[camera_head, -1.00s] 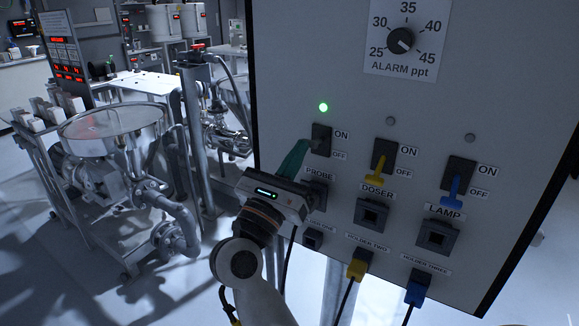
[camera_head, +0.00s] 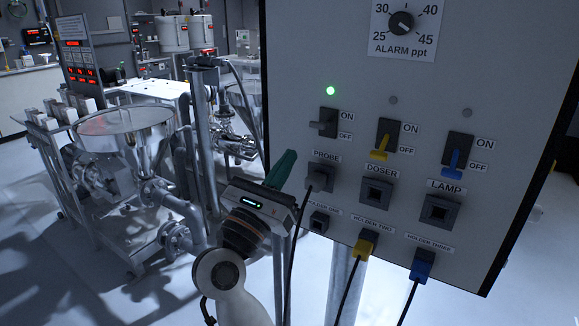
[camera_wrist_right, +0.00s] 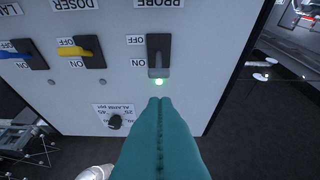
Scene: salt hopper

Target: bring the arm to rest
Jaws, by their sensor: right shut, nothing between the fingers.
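My right gripper (camera_head: 285,160) has teal fingers, shut and empty. In the head view it is left of the panel's PROBE column, below and apart from the PROBE switch (camera_head: 327,122). The switch's grey lever is toward ON, and the green light (camera_head: 330,91) above it is lit. In the right wrist view the closed fingertips (camera_wrist_right: 160,102) appear close to the green light (camera_wrist_right: 158,82) in the picture; the gap in depth is unclear. The panel (camera_head: 285,60) also has a yellow DOSER lever (camera_head: 379,154) and a blue LAMP lever (camera_head: 452,158), both down. My left gripper is out of view.
A black plug sits in the PROBE socket (camera_head: 318,180), its cable hanging beside my arm. A yellow plug (camera_head: 366,244) and a blue plug (camera_head: 422,264) are in holders two and three. A steel hopper (camera_head: 125,130) on a cart stands left. Floor shows at front left.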

